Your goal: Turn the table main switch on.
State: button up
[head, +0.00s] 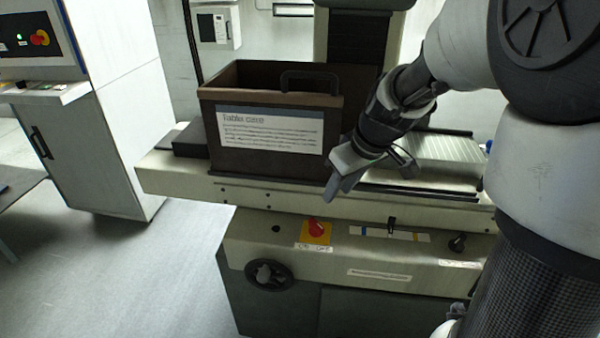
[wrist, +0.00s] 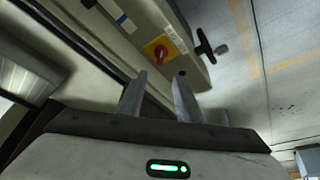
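The table main switch (head: 316,228) is a red rotary knob on a yellow plate, on the cream front panel of the machine below its table. White labels sit under it, too small to read surely. The switch also shows in the wrist view (wrist: 160,50), beyond the fingertips. My gripper (head: 352,182) is above and slightly right of the switch in the head view, in front of the table edge, apart from the switch. In the wrist view its two fingers (wrist: 157,80) stand apart with nothing between them. The knob's exact setting is hard to tell.
A brown box (head: 252,178) with a label and handle stands on the machine table. A black handwheel (head: 268,274) sits left below the switch, and a small dark knob (head: 457,243) at right. A grey cabinet (head: 115,130) stands left; the floor between is clear.

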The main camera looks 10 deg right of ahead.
aim_at(317, 223)
jog(key=b+x, duration=0.3)
jog(key=x, duration=1.3)
jog(key=shift+w+a+f, duration=0.1)
jog(key=shift+a+f, duration=0.1)
jog(key=shift+f, duration=0.05)
jog(key=shift+c, duration=0.2)
grip_shut()
